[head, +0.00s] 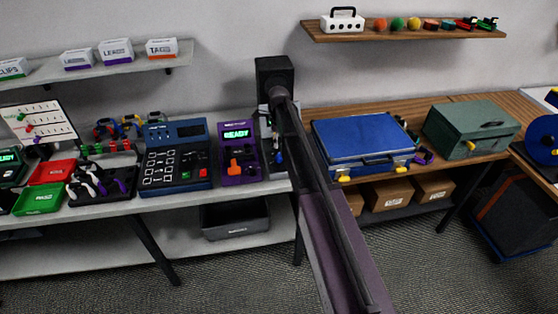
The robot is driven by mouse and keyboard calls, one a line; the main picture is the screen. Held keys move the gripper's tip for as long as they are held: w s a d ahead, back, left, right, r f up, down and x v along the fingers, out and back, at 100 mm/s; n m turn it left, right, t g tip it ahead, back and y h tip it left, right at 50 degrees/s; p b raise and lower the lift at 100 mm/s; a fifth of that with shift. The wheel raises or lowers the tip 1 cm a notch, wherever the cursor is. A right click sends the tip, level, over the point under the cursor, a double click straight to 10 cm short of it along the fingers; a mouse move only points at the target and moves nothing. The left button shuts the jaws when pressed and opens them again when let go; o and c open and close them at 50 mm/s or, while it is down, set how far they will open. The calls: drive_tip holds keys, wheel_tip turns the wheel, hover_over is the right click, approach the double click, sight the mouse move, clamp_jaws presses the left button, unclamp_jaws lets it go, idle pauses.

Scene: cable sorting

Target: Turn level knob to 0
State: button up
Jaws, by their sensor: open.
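My arm crosses the middle of the head view and ends over the bench beside the purple device. My gripper (268,122) is largely hidden behind the arm; it is open. The purple device (226,143) has a lit green READY display and an orange control (235,167) on its face. A small blue part (278,157) shows below my gripper, partly covered by the arm. I cannot tell which control is the level knob, and no scale marks or pointer can be read.
A blue keypad device (174,130) stands left of the purple one. Red (52,172) and green (38,200) trays lie further left. A blue case (362,140) and a green box (470,130) stand on the wooden bench at right. Shelves hang above.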

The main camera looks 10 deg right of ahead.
sight(279, 154)
drive_tip(key=shift+f+b, duration=3.9)
drive_tip(key=shift+f, duration=0.3)
drive_tip(key=shift+c, duration=0.2)
clamp_jaws()
